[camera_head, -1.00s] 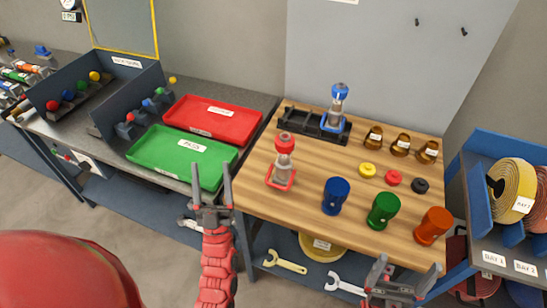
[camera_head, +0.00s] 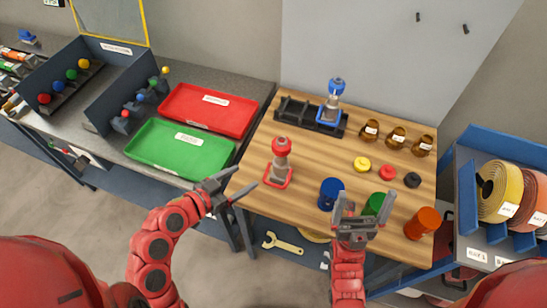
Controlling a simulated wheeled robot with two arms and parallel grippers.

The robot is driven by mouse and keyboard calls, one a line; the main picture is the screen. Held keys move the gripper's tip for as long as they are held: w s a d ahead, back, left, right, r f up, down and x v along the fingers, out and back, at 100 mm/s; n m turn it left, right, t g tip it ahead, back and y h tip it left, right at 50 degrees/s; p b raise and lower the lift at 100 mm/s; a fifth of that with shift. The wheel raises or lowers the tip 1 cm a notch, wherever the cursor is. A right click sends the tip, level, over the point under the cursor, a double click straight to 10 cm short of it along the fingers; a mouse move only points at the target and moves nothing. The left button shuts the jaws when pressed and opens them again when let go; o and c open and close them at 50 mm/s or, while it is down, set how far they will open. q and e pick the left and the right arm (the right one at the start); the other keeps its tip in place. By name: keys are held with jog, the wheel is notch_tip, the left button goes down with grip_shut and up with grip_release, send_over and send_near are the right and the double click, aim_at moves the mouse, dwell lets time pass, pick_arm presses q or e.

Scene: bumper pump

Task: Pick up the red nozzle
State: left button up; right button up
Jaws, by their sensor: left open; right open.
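The red nozzle (camera_head: 281,148) is the red-topped piece standing upright on the wooden table, with a clear body and a red square base. A similar blue-topped piece (camera_head: 336,88) stands behind it at the black rack. My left gripper (camera_head: 241,181) is open and empty at the table's left front edge, left of and nearer than the red nozzle, its fingers pointing right. My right gripper (camera_head: 363,199) is open and empty, in front of the blue cup (camera_head: 330,193) and green cup (camera_head: 375,203), partly hiding the green one. Neither gripper appears to touch the nozzle.
Yellow, red and black discs (camera_head: 387,172) and brown jars (camera_head: 397,137) lie behind. The black rack (camera_head: 297,114) is at the back. Green (camera_head: 180,150) and red trays (camera_head: 208,108) lie left; a blue shelf with reels (camera_head: 466,190) stands right.

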pick_arm(q)
jog(key=b, duration=1)
send_near(278, 158)
notch_tip(278, 158, down, 3)
jog(key=w+d, duration=0.2)
jog(key=w, duration=0.1)
jog(key=shift+w+d+r+p, duration=0.15)
jog(key=shift+w+d+p, duration=0.4)
jog(key=shift+w+d, duration=0.35)
jog(key=shift+w+d+f+p, duration=0.2)
jog(key=shift+w+d+p, duration=0.1)
jog(key=shift+p, duration=0.2)
jog(key=p+x, duration=0.2)
jog(key=x, duration=0.1)
jog(key=shift+x, duration=0.8)
jog(key=shift+a+f, duration=0.15)
